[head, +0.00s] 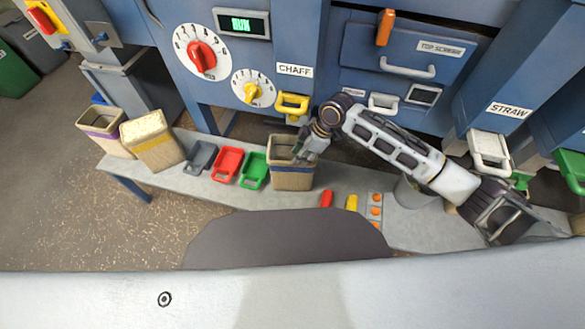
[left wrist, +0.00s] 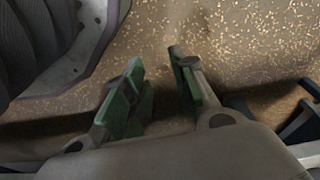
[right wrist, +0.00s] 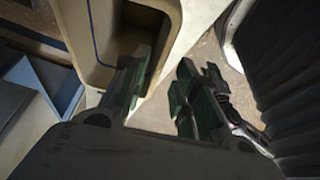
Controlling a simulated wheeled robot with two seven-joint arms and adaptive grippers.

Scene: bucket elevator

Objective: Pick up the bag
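An open-topped tan bag (head: 291,180) with a blue stripe stands upright on the bench below the yellow-handled chute. My right gripper (head: 305,150) is at its right rim. In the right wrist view the bag (right wrist: 163,22) shows its dark opening. The right gripper's fingers (right wrist: 162,95) are spread, one over the opening and the other outside the wall; whether they touch it cannot be told. My left gripper (left wrist: 160,85) is open and empty above the speckled floor, and is not seen in the head view.
A bag with a purple stripe (head: 104,142) and a filled bag (head: 160,153) stand at the bench's left end. Grey (head: 199,157), red (head: 227,165) and green (head: 254,171) scoops lie left of the blue-striped bag. The blue machine (head: 340,25) rises behind the bench.

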